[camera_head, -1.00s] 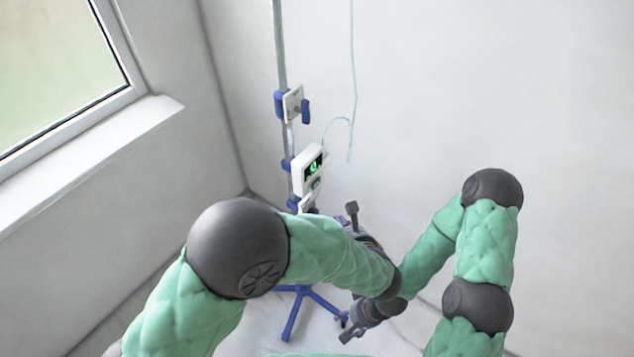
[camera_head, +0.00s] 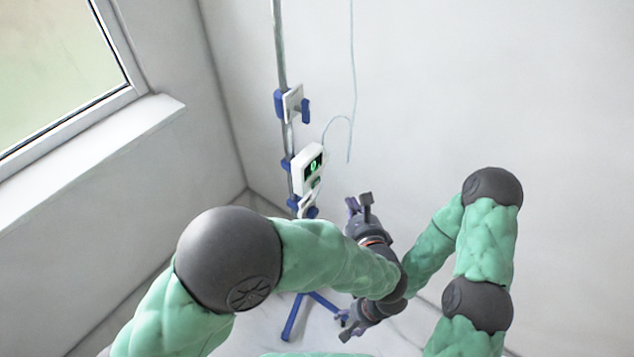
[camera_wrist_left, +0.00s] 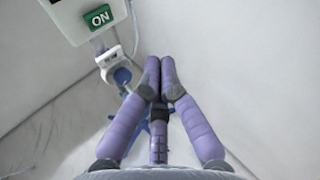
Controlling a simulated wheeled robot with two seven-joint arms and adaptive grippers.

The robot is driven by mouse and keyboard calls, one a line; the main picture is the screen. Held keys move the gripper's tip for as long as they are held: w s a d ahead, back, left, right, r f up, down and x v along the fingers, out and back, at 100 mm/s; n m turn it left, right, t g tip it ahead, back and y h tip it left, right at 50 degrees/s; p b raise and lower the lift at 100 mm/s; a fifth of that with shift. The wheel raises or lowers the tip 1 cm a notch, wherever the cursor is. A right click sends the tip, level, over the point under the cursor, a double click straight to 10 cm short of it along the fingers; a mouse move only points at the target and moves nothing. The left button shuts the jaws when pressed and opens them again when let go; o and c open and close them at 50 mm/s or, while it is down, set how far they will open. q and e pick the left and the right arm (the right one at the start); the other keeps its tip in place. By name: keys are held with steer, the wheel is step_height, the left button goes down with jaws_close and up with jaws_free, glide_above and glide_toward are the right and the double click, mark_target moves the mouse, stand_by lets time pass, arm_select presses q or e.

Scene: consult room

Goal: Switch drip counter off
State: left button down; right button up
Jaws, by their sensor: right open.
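The drip counter (camera_head: 309,168) is a white box with a dark display showing green, clamped to the drip stand's pole. In the left wrist view its lower part (camera_wrist_left: 72,29) is at the upper left, with a green switch (camera_wrist_left: 98,17) reading "ON". My left gripper (camera_head: 358,203) is to the right of and below the counter in the head view, apart from it. In the wrist view its purple fingers (camera_wrist_left: 160,76) are together at the tips with nothing between them. My right gripper (camera_head: 344,322) is low, beside the stand's base, partly hidden by my left arm.
The drip stand's pole (camera_head: 280,45) carries a white holder with blue clamps (camera_head: 292,104) above the counter. A thin clear tube (camera_head: 353,85) hangs to its right. The stand's blue feet (camera_head: 295,318) are on the floor. A window (camera_head: 55,70) is at the left; walls stand behind.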

mark_target(316, 182)
arm_select(q)
steer(key=w+a, duration=0.4)
steer(key=a, duration=0.2)
steer(key=shift+b, duration=0.45)
steer(key=shift+w, duration=0.1)
steer(key=shift+w+a, duration=0.1)
stand_by(1.0)
steer(key=shift+w+a, duration=0.15)
steer(key=shift+a, duration=0.05)
steer(key=shift+w+a+b, duration=0.25)
steer(key=shift+a+b, duration=0.1)
steer(key=shift+b, duration=0.1)
stand_by(0.7)
steer(key=shift+s+d, duration=0.1)
steer(key=shift+d, duration=0.05)
steer(key=shift+s+d, duration=0.4)
steer(key=shift+d, duration=0.15)
stand_by(0.4)
